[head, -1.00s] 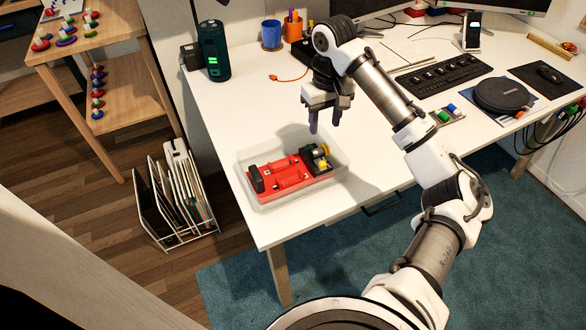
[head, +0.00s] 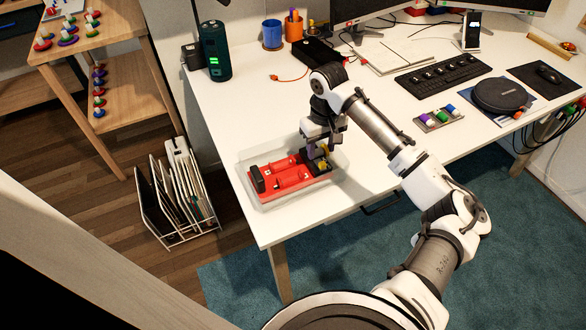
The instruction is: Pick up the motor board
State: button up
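The motor board seems to be the red board (head: 284,179) with black blocks and a yellow part at its right end. It lies in a clear shallow tray (head: 268,204) near the front left corner of the white desk.
A dark green cylinder (head: 215,52), a blue cup (head: 272,34) and an orange cup (head: 293,27) stand at the desk's back left. A keyboard (head: 444,75) and a small tray of coloured pieces (head: 438,118) lie to the right. The desk between is mostly clear.

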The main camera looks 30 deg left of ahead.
grip_shut()
jog(key=shift+r, duration=0.15)
